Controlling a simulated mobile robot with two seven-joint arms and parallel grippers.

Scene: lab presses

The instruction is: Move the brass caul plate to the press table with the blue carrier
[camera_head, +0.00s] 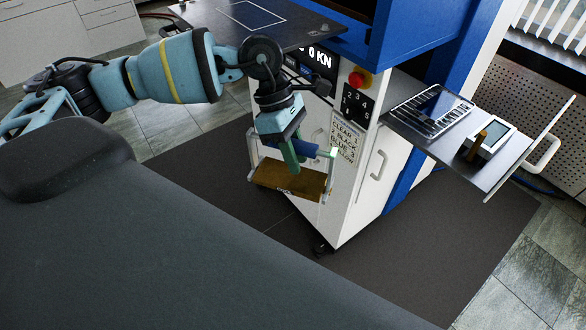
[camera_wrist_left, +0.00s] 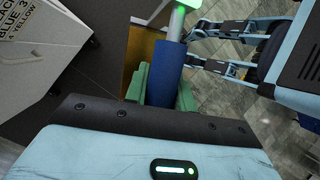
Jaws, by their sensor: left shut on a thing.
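My left gripper (camera_head: 290,155) is shut on the blue handle of the carrier (camera_head: 308,149) and holds it in the air in front of the press cabinet. The handle also shows between the green fingers in the left wrist view (camera_wrist_left: 165,72). The carrier has pale side arms. The brass caul plate (camera_head: 290,181) hangs level between them below the handle, clear of the floor. Part of the plate shows behind the handle in the wrist view (camera_wrist_left: 142,45). The dark press table (camera_head: 295,37), with a white outlined rectangle on top, is above and behind the gripper. My right gripper is not in view.
The white press cabinet (camera_head: 341,190) stands close behind and right of the carrier. A red button (camera_head: 360,78) and a label sign (camera_head: 347,138) are on it. A dark mat (camera_head: 225,178) covers the floor.

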